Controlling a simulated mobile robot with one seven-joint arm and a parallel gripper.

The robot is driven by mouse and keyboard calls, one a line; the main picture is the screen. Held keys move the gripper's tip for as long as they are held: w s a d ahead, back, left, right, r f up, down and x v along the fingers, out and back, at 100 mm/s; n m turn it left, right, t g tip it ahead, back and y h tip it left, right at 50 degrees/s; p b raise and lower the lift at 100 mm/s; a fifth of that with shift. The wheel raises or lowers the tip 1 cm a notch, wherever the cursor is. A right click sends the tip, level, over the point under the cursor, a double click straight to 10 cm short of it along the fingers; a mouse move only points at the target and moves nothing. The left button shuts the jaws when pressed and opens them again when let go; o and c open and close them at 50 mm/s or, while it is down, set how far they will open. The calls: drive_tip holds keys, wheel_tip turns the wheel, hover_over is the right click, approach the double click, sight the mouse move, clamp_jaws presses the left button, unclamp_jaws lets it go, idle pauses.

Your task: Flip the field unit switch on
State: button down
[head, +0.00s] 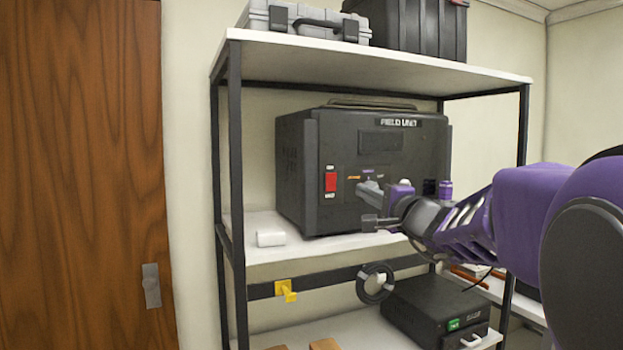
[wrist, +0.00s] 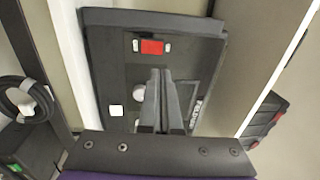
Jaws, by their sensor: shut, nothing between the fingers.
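The field unit (head: 395,150) is a black box on the shelf's middle level, with "FIELD UNIT" lettered at its top right. Its red rocker switch (head: 330,182) is on the left of the front panel, with small white labels above and below. In the wrist view the unit (wrist: 110,70) appears turned sideways, and the red switch (wrist: 152,47) shows just beyond my fingertips. My gripper (head: 370,204) is shut and empty, in front of the panel to the right of the switch. In the wrist view my gripper (wrist: 161,75) points toward the switch. I cannot tell whether the fingertips touch the panel.
The upper shelf (head: 350,55) holds a grey case (head: 300,22) and a black case (head: 410,22). A small white block (head: 270,239) lies left of my gripper on the middle shelf. A cable coil (head: 376,283) and yellow hook (head: 286,290) hang below. A wooden door (head: 80,160) stands left.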

sight(332, 176)
drive_tip(key=p+x, duration=0.3)
drive_tip(key=x, duration=0.8)
drive_tip(key=shift+w, duration=0.1)
drive_tip(key=shift+w+a, duration=0.15)
drive_tip(key=shift+w, duration=0.3)
drive_tip(key=shift+w+r, duration=0.1)
drive_tip(key=shift+w, duration=0.05)
drive_tip(key=shift+b, duration=0.4)
